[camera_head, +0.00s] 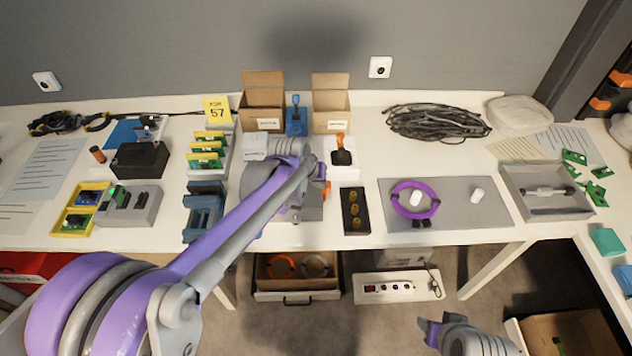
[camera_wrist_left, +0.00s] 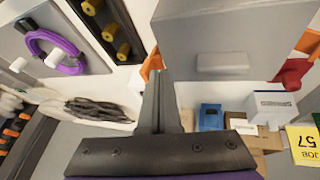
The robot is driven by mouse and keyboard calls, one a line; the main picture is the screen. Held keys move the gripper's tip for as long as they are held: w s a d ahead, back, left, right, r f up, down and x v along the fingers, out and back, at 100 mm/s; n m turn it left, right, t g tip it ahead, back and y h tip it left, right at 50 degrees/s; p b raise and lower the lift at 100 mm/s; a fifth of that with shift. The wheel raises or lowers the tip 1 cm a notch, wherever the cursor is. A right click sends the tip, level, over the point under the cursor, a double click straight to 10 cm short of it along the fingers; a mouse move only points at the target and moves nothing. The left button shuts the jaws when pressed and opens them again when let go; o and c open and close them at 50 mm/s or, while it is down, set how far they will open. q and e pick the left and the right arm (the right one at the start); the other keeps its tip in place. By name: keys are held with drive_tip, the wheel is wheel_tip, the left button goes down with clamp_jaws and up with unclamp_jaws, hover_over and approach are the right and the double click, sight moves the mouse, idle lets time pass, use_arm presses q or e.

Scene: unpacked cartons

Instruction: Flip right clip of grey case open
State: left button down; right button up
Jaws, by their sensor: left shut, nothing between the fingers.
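The grey case (camera_head: 312,210) stands near the table's front edge, mostly hidden behind my left arm in the head view. In the left wrist view the case (camera_wrist_left: 230,30) fills the top right, with a pale block on its face. Its right clip (camera_head: 327,188) is orange; in the left wrist view this clip (camera_wrist_left: 152,64) is at the case's left edge. My left gripper (camera_wrist_left: 158,78) is shut and empty, its tips close beside this clip; I cannot tell if they touch. My right gripper (camera_head: 432,330) shows only partly, low in the head view, away from the case.
A black tray with brass-coloured parts (camera_head: 347,223) lies right of the case. Beyond it is a grey mat (camera_head: 460,215) with a purple ring (camera_head: 397,205). A black tool with an orange handle (camera_head: 341,154) and open cartons (camera_head: 263,92) stand behind. Blue holders (camera_head: 203,222) are left.

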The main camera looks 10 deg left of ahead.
use_arm(q)
drive_tip(key=shift+w+d+r+m+g+y, duration=0.1)
drive_tip(key=shift+w+d+m+g+y, duration=0.1)
drive_tip(key=shift+d+y, duration=0.4)
drive_tip(key=shift+w+d+m+g+y, duration=0.1)
drive_tip(key=shift+w+d+y, duration=0.05)
drive_tip(key=shift+d+y, duration=0.4)
drive_tip(key=shift+w+d+f+g+y, duration=0.2)
drive_tip(key=shift+d+g+y, duration=0.3)
drive_tip(key=shift+y, duration=0.75)
drive_tip(key=shift+s+a+f, duration=0.25)
drive_tip(key=shift+a+f, duration=0.05)
drive_tip(key=shift+a, duration=0.4)
drive_tip(key=shift+r, duration=0.1)
